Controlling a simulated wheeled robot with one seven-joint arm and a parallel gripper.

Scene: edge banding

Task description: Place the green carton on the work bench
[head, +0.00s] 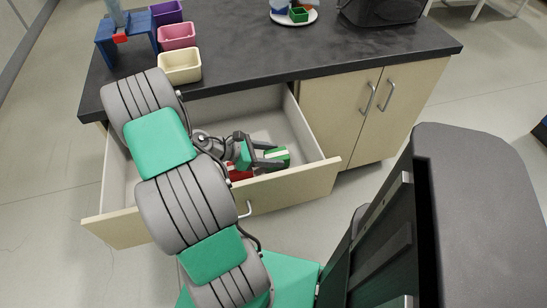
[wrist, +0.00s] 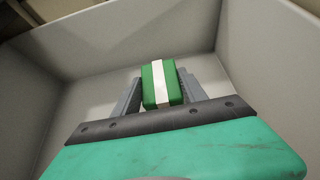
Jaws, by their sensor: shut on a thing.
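The green carton (wrist: 149,88) has a white band across it. In the wrist view my gripper (wrist: 158,90) is shut on it, with one finger on each side. In the head view the carton (head: 283,154) shows at the tips of my gripper (head: 275,156), inside the open drawer near its front wall. I cannot tell whether it touches the drawer floor. The work bench (head: 300,45) has a dark top and stands above and behind the drawer.
The open drawer (head: 120,180) has raised walls around my gripper. A red thing (head: 239,173) lies beside the gripper in the drawer. On the bench are purple, pink and cream bins (head: 180,66), a blue stand (head: 126,38), a plate (head: 295,16) and a black item (head: 382,9). The bench's middle is clear.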

